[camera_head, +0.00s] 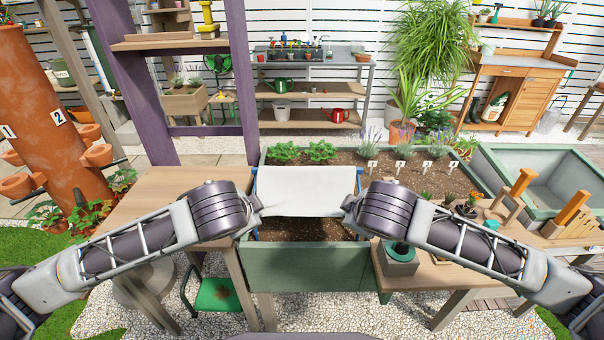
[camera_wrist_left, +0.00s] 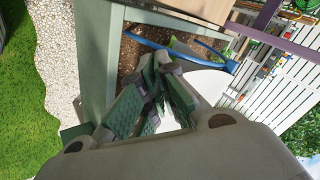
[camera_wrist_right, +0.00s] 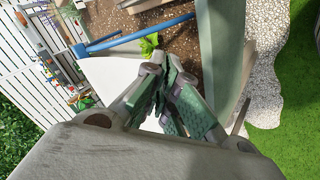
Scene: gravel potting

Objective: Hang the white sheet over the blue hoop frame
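The white sheet (camera_head: 307,190) is stretched between my grippers above the soil of the green planter. Blue parts of the hoop frame (camera_head: 359,181) show beside the sheet's side edges; a blue bar also shows in the left wrist view (camera_wrist_left: 180,52) and the right wrist view (camera_wrist_right: 140,34). My left gripper (camera_head: 258,207) is shut at the sheet's near left corner. My right gripper (camera_head: 350,205) is shut at its near right corner. Both wrist views show the fingers together with the sheet beside them. The sheet hides the middle of the frame; how it rests there is unclear.
The green planter (camera_head: 305,278) holds soil and leafy plants (camera_head: 321,151) behind the sheet. A wooden table (camera_head: 160,190) stands left. A bench at right carries a small pot (camera_head: 400,260) and wooden-handled tools (camera_head: 572,208), near the right arm.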

